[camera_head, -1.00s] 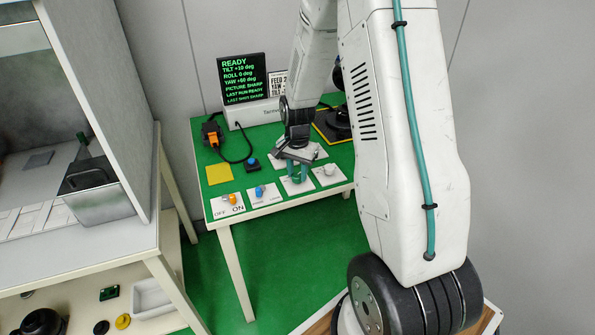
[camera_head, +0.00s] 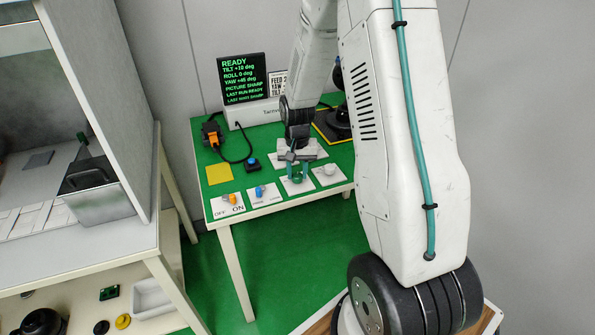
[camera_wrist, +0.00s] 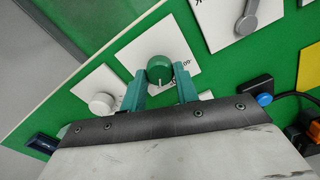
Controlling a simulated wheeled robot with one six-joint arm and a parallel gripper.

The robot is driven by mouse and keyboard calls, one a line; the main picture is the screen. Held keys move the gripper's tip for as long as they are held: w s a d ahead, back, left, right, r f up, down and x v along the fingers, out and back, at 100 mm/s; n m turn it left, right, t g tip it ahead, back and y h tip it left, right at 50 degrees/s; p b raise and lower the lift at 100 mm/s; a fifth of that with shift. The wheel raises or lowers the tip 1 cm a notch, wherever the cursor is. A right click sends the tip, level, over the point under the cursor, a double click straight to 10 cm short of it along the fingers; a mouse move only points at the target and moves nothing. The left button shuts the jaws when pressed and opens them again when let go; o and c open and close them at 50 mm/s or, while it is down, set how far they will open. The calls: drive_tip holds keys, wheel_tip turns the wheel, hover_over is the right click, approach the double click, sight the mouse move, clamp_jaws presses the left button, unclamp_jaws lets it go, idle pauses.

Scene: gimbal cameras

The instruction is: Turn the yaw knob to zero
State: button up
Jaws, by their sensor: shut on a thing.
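The green knob (camera_wrist: 159,70) sits on a white plate (camera_wrist: 188,50) in the wrist view, with a pale pointer line on its top. My gripper (camera_wrist: 161,84) is shut on the knob, one teal finger on each side. In the head view, my gripper (camera_head: 297,174) reaches down to the knob's plate (camera_head: 298,187), and the fingers largely hide the knob there. The black screen (camera_head: 243,80) reads READY, tilt +10 deg, roll 0 deg and yaw +45 deg.
A white knob (camera_head: 329,169) stands close to the right. Blue (camera_head: 259,191) and orange (camera_head: 230,199) controls are to the left on the green table. A blue button (camera_head: 252,163) and a grey lever (camera_wrist: 248,18) are also nearby.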

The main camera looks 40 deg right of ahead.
sight(297, 174)
drive_tip(key=n, duration=0.5)
drive_tip(key=shift+n, duration=0.4)
idle(0.4)
drive_tip(key=o, duration=1)
drive_tip(key=shift+c, duration=0.2)
drive_tip(key=shift+r, duration=0.15)
wheel_tip(297, 174, up, 8)
drive_tip(key=shift+f, duration=0.2)
